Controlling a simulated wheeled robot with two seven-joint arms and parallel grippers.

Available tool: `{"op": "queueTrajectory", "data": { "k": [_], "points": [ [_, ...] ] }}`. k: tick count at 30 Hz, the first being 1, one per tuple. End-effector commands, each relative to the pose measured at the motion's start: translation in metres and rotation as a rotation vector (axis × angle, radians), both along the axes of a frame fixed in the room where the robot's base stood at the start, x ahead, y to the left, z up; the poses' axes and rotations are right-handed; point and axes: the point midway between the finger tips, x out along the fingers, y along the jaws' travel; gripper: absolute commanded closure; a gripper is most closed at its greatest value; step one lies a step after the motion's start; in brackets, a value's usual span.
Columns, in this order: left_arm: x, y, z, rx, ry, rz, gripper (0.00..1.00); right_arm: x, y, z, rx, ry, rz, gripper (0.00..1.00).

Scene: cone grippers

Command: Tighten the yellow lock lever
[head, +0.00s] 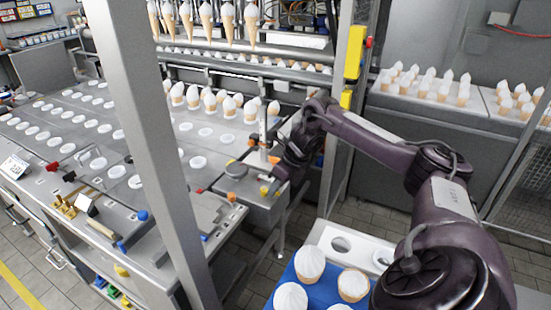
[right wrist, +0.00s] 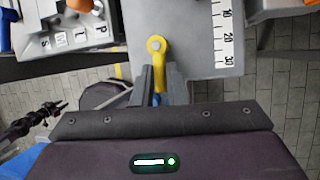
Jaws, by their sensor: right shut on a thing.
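The yellow lock lever (right wrist: 156,46) shows in the right wrist view, with a round head on a grey metal plate and an arm running down between my fingers. In the head view it is a small yellow spot (head: 264,190) on the machine's corner block. My right gripper (right wrist: 159,76) is shut on the lever's arm, one dark finger on each side. In the head view the right gripper (head: 273,181) reaches down to that block from the right, its fingertips small and partly hidden.
A ruler scale (right wrist: 222,35) lies right of the lever. A grey upright post (head: 145,130) crosses the head view. A blue tray (head: 300,277) with white-topped cones stands in front. An orange knob (head: 231,197) is near the block. Tiled floor is open at the right.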

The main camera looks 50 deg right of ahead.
Motion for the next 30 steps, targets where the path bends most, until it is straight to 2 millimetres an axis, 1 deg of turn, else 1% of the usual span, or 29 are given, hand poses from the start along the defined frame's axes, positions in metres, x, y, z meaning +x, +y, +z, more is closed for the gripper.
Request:
{"op": "queueTrajectory", "data": {
  "k": [3, 4, 8, 16, 19, 23, 28, 30],
  "points": [
    [0.000, 0.000, 0.000, 0.000, 0.000, 0.000, 0.64, 0.001, 0.000, 0.000, 0.000, -0.002, -0.001, 1.00],
    [0.000, 0.000, 0.000, 0.000, 0.000, 0.000, 0.64, 0.001, 0.000, 0.000, 0.000, -0.002, -0.002, 0.84],
    [0.000, 0.000, 0.000, 0.000, 0.000, 0.000, 0.64, 0.000, 0.000, 0.000, 0.000, -0.002, -0.002, 0.67],
    [0.000, 0.000, 0.000, 0.000, 0.000, 0.000, 0.64, 0.000, 0.000, 0.000, 0.000, -0.001, -0.001, 0.66],
    [0.000, 0.000, -0.002, 0.000, 0.000, 0.000, 0.64, -0.001, -0.002, 0.005, -0.001, -0.002, -0.001, 0.66],
    [0.000, 0.000, -0.008, 0.000, 0.000, 0.000, 0.64, -0.007, -0.008, 0.022, -0.003, -0.004, -0.002, 0.66],
    [0.000, 0.000, -0.012, 0.000, 0.000, 0.000, 0.64, -0.017, -0.015, 0.049, -0.002, -0.005, -0.001, 0.66],
    [0.000, 0.000, -0.005, 0.000, 0.001, 0.000, 0.64, -0.020, -0.018, 0.061, -0.002, -0.003, -0.002, 0.66]
  ]
}}
